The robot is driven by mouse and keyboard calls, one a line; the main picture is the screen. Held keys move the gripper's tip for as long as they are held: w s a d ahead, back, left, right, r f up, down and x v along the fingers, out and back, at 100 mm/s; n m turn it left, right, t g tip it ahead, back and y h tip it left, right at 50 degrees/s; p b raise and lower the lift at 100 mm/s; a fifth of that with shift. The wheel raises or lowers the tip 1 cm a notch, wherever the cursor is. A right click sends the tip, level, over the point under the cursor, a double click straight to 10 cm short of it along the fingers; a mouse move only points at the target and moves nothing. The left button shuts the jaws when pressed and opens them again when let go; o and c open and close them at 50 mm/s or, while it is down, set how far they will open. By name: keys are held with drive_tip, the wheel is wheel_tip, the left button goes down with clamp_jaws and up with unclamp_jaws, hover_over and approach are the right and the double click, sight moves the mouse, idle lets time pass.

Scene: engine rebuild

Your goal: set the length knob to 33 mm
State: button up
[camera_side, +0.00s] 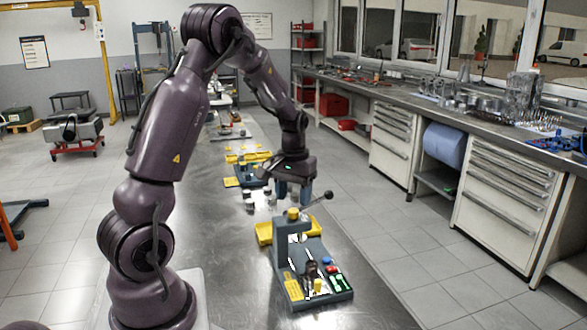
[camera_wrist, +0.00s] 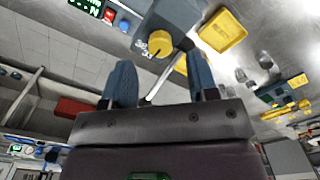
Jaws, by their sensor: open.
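The length knob appears to be the yellow round knob (camera_side: 293,213) on top of the blue-grey press-like stand (camera_side: 291,242). In the wrist view the yellow knob (camera_wrist: 160,43) shows above the gap between my fingers, with a dark pointer line across it. White figures (camera_wrist: 150,47) beside it are too small to read surely. My gripper (camera_side: 293,192) is open and empty, above the knob and apart from it. Its two blue fingers (camera_wrist: 160,75) stand wide apart in the wrist view.
A lever with a dark ball (camera_side: 328,195) sticks out right of the stand, close to my fingers. A yellow tray (camera_side: 265,232) lies behind the stand. The stand's base (camera_side: 318,288) holds tools and coloured buttons. Small metal parts (camera_side: 249,200) lie farther back. The near bench (camera_side: 360,312) is clear.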

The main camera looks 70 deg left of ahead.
sight(293, 210)
wheel_tip(293, 210, up, 9)
idle(0.3)
idle(0.4)
drive_tip(key=s+d+r+m+t, duration=0.2)
drive_tip(key=s+d+m, duration=0.1)
drive_tip(key=d, duration=0.5)
drive_tip(key=s+d+r+m+t, duration=0.1)
drive_tip(key=s+d+r+m, duration=0.1)
drive_tip(key=d, duration=0.7)
drive_tip(key=s+d+r+m+t, duration=0.2)
drive_tip(key=s+d+m, duration=0.2)
drive_tip(key=d, duration=0.4)
drive_tip(key=shift+s+d+r+t, duration=0.25)
drive_tip(key=shift+s+r+t, duration=0.1)
drive_tip(key=shift+s, duration=0.3)
